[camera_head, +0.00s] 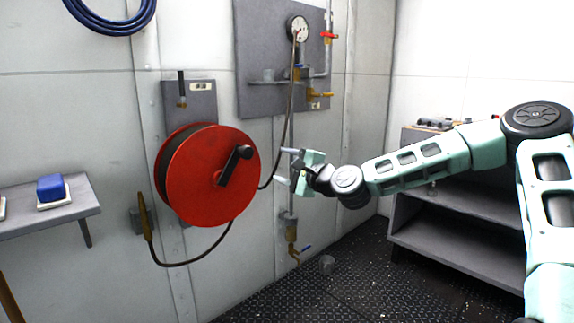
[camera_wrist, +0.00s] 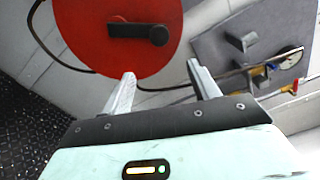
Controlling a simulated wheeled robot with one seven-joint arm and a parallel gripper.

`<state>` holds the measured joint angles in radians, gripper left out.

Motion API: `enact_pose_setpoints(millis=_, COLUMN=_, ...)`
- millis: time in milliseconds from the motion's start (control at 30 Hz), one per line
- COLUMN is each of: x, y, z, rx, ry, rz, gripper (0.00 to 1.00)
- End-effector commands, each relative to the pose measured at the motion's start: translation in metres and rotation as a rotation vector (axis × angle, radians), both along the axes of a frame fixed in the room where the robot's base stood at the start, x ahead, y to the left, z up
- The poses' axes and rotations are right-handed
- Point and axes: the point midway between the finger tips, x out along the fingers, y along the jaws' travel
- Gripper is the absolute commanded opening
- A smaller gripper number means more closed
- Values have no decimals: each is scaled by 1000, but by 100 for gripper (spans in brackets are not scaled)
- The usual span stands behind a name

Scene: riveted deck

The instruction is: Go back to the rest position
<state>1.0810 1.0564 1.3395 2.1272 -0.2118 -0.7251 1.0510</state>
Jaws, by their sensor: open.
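My gripper (camera_head: 283,167) is open and empty. It is held in the air just right of the red hose reel (camera_head: 205,175), pointing left toward the wall. In the wrist view its two fingers (camera_wrist: 162,88) stand apart with nothing between them. The reel's red disc (camera_wrist: 118,45) with its black crank handle (camera_wrist: 140,32) shows beyond the fingers. My arm reaches in from the right of the head view. I cannot tell the exact gap between the fingertips and the reel.
A grey wall panel (camera_head: 262,50) carries a gauge (camera_head: 297,29) and valves. A dark hose runs from the reel to a nozzle (camera_head: 146,215). A shelf (camera_head: 75,206) with a blue block (camera_head: 51,187) is at left, a grey rack (camera_head: 450,255) at right.

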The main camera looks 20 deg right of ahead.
Motion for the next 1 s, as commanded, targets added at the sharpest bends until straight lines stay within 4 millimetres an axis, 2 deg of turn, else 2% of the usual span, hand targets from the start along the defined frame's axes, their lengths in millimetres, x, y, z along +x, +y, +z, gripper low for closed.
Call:
enact_pose_setpoints(millis=133, x=-6, y=-2, z=0, rx=-1, ry=-1, rz=1, gripper=60)
enact_pose_setpoints(millis=567, x=-6, y=-2, z=0, rx=0, ry=0, rz=1, gripper=60)
enact_pose_setpoints(millis=667, x=-7, y=6, z=-3, rx=-16, ry=7, rz=17, gripper=60)
enact_pose_setpoints(millis=767, x=-14, y=35, z=-15, rx=-89, ry=39, rz=84, gripper=60)
enact_pose_setpoints(millis=867, x=-32, y=84, z=-39, rx=-233, ry=94, rz=212, gripper=60)
enact_pose_setpoints(millis=900, x=-44, y=107, z=-52, rx=-308, ry=120, rz=278, gripper=60)
enact_pose_setpoints(millis=967, x=-66, y=140, z=-72, rx=-435, ry=158, rz=386, gripper=60)
enact_pose_setpoints(millis=1000, x=-83, y=160, z=-86, rx=-525, ry=180, rz=461, gripper=60)
